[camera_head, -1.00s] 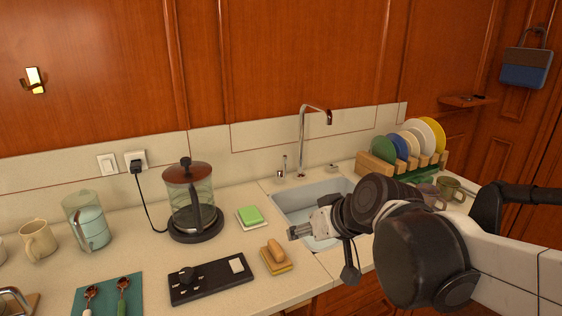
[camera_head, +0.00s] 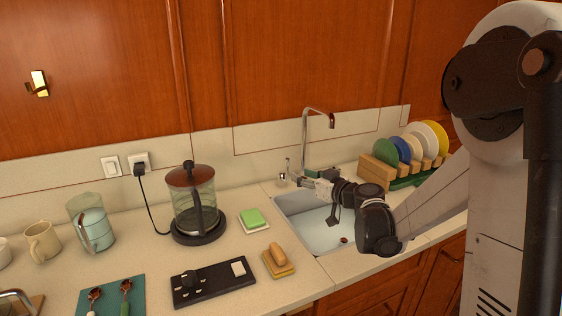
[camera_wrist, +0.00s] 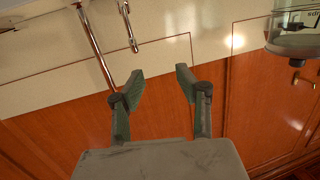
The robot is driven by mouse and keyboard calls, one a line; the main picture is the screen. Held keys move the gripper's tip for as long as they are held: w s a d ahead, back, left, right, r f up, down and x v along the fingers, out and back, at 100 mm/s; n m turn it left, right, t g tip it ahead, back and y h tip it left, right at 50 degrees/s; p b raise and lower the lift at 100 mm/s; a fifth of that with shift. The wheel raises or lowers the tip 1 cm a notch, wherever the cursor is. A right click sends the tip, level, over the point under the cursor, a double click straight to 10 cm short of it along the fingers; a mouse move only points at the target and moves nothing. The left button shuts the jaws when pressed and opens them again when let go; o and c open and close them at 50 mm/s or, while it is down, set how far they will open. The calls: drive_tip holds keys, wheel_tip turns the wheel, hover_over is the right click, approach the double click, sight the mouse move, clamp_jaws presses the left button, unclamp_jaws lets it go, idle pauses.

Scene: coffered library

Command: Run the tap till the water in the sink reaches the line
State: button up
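The tap (camera_head: 304,142) is a tall chrome pipe with a bent spout behind the sink (camera_head: 312,238). A small upright lever (camera_head: 288,168) stands just left of it. My gripper (camera_head: 302,180) is over the sink's back left part, close to the tap's base. In the wrist view my gripper (camera_wrist: 158,80) is open, with nothing between its fingers. The tap pipe (camera_wrist: 93,40) and the thinner lever (camera_wrist: 127,25) show beyond the fingers there. A dark reddish drain (camera_head: 344,240) shows in the basin. I cannot make out a fill line, a water level or a stream.
A coffee maker (camera_head: 192,202), a green sponge (camera_head: 252,216) on a dish and a brush (camera_head: 277,256) are left of the sink. A plate rack (camera_head: 378,172) stands right of the sink. My arm hides the basin's right part.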

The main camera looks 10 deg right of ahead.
sight(287, 166)
drive_tip(key=w+d+f+t, duration=0.2)
drive_tip(key=w+d, duration=0.1)
drive_tip(key=d, duration=0.1)
drive_tip(key=x, duration=0.9)
drive_tip(key=f+x, duration=0.1)
drive_tip(key=x, duration=0.4)
drive_tip(key=shift+a, duration=0.1)
clamp_jaws()
